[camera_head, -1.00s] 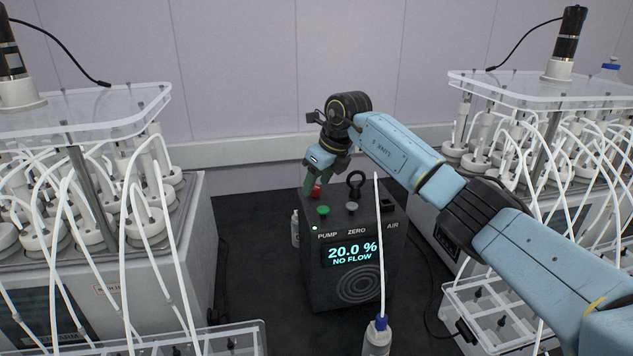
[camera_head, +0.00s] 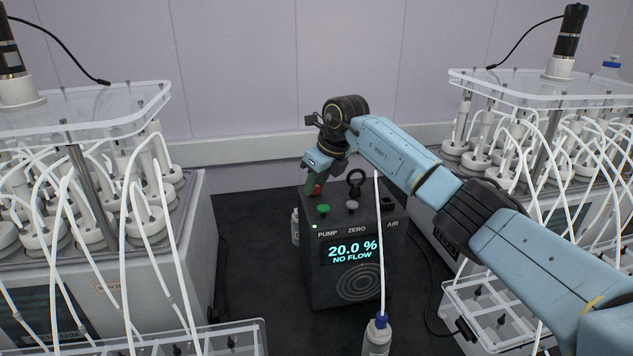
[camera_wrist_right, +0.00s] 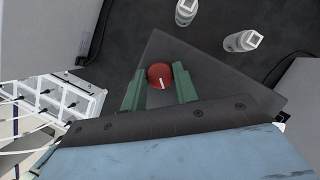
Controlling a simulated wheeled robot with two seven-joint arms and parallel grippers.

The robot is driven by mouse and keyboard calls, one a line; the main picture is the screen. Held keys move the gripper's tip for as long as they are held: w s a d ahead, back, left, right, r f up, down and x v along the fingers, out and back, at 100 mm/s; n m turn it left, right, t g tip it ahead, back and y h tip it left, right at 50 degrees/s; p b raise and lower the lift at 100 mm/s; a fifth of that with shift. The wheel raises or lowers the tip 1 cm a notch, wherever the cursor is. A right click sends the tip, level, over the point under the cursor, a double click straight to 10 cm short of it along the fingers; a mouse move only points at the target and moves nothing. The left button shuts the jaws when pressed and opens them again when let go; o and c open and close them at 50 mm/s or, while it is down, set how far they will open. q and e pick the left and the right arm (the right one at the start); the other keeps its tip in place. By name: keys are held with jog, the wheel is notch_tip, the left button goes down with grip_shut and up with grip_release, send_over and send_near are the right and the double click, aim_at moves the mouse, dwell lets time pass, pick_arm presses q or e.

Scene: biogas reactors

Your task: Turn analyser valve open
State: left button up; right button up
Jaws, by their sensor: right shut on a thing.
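The gas analyser (camera_head: 350,265) is a dark box standing on the black bench, its display reading 20.0 % and NO FLOW. Its red valve knob (camera_head: 317,190) is on the top at the back left, partly hidden by my gripper. In the right wrist view the round red knob (camera_wrist_right: 160,76) has a white pointer line, tilted slightly from the finger direction. My right gripper (camera_wrist_right: 160,90) has its green fingers on both sides of the knob, shut on it. In the head view the right gripper (camera_head: 312,182) reaches down to it from above. My left gripper is not in view.
A green PUMP button (camera_head: 323,209), a grey ZERO button (camera_head: 351,205) and a black ring-shaped part (camera_head: 356,182) are close to the knob. Reactor units with white tubes stand left (camera_head: 150,265) and right. A bottle with a blue cap (camera_head: 377,338) stands in front.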

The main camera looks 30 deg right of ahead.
jog(key=shift+m, duration=0.3)
jog(key=m+h+p, duration=0.1)
jog(key=m, duration=0.2)
jog(key=shift+a+r+t, duration=0.1)
jog(key=shift+t, duration=0.2)
jog(key=m+h, duration=0.2)
jog(key=m, duration=0.1)
jog(key=shift+a+m, duration=0.1)
jog(key=shift+m, duration=0.2)
jog(key=m+h, duration=0.1)
jog(key=m, duration=0.1)
jog(key=m+g, duration=0.1)
jog(key=m, duration=0.2)
jog(key=shift+w+a+h+b, duration=0.1)
jog(key=shift+a+h+b, duration=0.05)
jog(key=shift+h+b, duration=0.25)
jog(key=m, duration=0.2)
jog(key=m+g+h, duration=0.1)
jog(key=m, duration=0.2)
jog(key=shift+g+b, duration=0.3)
jog(key=shift+m, duration=0.4)
jog(key=o, duration=1)
